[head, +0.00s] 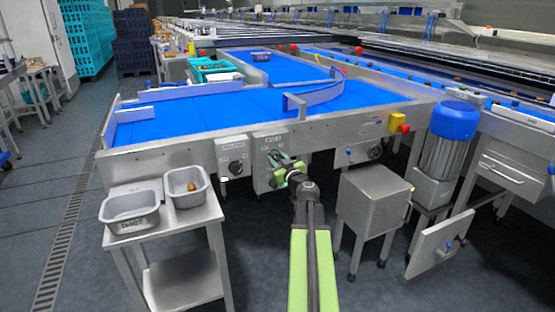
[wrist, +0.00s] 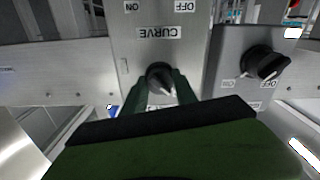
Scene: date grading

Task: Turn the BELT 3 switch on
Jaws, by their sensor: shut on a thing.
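My gripper (head: 284,168) is at the front of the middle grey switch box (head: 262,143) on the conveyor's side. In the wrist view, which is upside down, my gripper (wrist: 162,88) is shut on a dark round knob (wrist: 159,73), one finger on each side. The knob's pale pointer slants down and right in that picture, the side where the other switches show OFF. The knob's own label and marks are hidden behind my gripper. A CURVE label (wrist: 158,33) with ON and OFF marks shows farther along the same box. In the head view the box's lettering is too small to read.
Another switch box (head: 232,155) is left of it; its black knob (wrist: 266,62) shows in the wrist view. A steel table (head: 150,226) with two grey bins is at left. A steel cabinet (head: 372,198) and a blue-capped motor (head: 452,135) are at right.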

